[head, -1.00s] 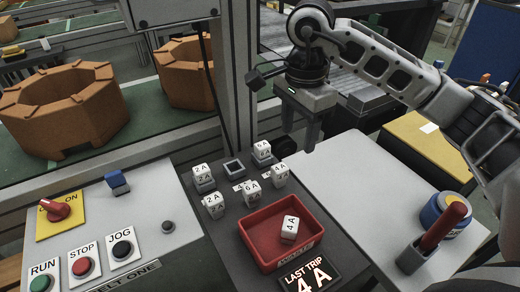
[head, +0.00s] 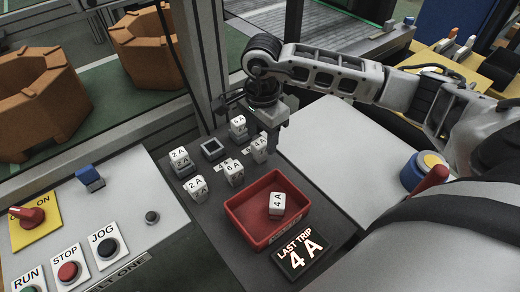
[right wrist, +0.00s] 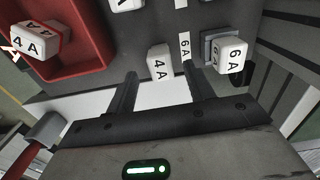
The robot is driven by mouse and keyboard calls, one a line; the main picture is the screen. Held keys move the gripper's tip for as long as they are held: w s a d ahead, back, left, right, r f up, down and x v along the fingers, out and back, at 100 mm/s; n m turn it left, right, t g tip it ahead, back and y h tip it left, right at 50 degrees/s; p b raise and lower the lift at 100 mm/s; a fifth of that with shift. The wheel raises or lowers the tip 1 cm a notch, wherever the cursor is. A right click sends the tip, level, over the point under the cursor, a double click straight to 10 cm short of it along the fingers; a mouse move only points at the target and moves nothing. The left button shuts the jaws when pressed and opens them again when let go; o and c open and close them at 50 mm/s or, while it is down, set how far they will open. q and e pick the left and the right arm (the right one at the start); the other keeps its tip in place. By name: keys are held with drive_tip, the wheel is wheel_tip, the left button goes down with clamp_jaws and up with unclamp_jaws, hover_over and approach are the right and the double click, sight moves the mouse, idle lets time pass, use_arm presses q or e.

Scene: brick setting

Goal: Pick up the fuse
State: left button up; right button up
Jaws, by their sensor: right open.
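White block fuses marked 2 A, 4 A and 6 A stand on the dark panel. A loose 4 A fuse (head: 260,148) stands at the right of the group; it also shows in the right wrist view (right wrist: 160,62). My right gripper (head: 270,146) is open and empty beside it. In the right wrist view, the spread fingertips (right wrist: 162,78) lie either side of this fuse's near end, with the fuse just ahead; no contact is visible. Another 4 A fuse (head: 277,204) lies in the red tray (head: 240,222). A lit sign (head: 303,252) reads LAST TRIP 4 A. My left gripper is out of view.
An empty socket (head: 213,148) sits among the fuses. A 6 A fuse (head: 238,124) in its socket (right wrist: 208,44) is close to my right gripper. Other fuses are a 6 A (head: 234,173) and two 2 A (head: 180,158). The white surface (head: 335,150) at right is largely clear.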

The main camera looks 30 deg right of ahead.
sight(260, 142)
wheel_tip(260, 142, down, 4)
drive_tip(key=shift+a+f+p, duration=0.1)
drive_tip(key=shift+p, duration=0.2)
drive_tip(key=c, duration=1.1)
drive_tip(key=shift+w, duration=0.1)
